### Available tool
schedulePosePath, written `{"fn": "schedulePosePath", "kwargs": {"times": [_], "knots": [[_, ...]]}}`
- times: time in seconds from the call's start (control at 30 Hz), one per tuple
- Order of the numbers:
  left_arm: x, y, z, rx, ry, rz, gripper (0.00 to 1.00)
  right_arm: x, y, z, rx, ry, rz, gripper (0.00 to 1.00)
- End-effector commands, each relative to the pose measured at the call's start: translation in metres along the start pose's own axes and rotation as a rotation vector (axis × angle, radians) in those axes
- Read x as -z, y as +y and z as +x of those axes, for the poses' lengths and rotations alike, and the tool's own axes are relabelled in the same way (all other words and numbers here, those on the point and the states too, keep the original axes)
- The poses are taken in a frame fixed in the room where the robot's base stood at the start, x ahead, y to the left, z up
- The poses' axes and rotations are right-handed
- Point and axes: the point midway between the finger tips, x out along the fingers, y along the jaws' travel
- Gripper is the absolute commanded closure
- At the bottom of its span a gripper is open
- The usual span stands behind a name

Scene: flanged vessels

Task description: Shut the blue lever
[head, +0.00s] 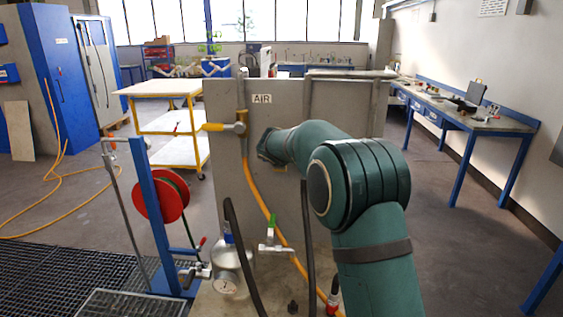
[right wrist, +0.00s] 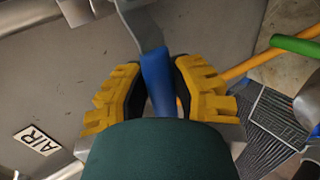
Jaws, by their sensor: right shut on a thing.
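The blue lever (right wrist: 157,82) shows in the right wrist view, its blue grip running between the fingers. A bent grey metal shank (right wrist: 140,25) leads from it toward the upper edge, beside the grey panel. My right gripper (right wrist: 156,70), with yellow ribbed fingers, is shut on the blue grip, one finger on each side. My own teal wrist part covers the lower end of the grip. My left gripper is not in view.
The grey panel (head: 222,100) bears an AIR label (head: 262,99). A yellow-handled valve (head: 212,127) with an orange hose (head: 263,207) is left of my arm. A green-handled valve (head: 272,222), a gauge (head: 224,285) and dark hoses stand low in front. A red reel (head: 158,197) is at left.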

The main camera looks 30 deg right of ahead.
Motion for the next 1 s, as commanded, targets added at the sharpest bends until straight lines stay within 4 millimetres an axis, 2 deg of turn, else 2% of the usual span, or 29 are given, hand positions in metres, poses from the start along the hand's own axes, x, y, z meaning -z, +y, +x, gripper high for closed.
{"fn": "schedulePosePath", "kwargs": {"times": [0.47, 0.5, 0.53, 0.57, 0.87, 1.0], "knots": [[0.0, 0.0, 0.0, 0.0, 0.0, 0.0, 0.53, 0.0, 0.002, -0.001, -0.003, 0.009, 0.011, 1.0], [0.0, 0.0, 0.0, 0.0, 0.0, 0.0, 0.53, 0.0, 0.003, -0.001, -0.003, 0.009, 0.011, 0.6], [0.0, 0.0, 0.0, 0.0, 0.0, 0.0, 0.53, 0.0, 0.002, -0.001, -0.003, 0.009, 0.011, 0.5], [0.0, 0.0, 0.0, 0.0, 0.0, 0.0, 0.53, 0.0, 0.002, -0.001, -0.003, 0.008, 0.011, 0.43], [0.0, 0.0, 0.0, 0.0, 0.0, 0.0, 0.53, 0.0, 0.001, -0.002, -0.001, 0.007, 0.009, 0.43], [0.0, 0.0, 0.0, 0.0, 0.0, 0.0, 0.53, 0.001, 0.002, -0.012, -0.002, 0.009, 0.009, 0.43]]}}
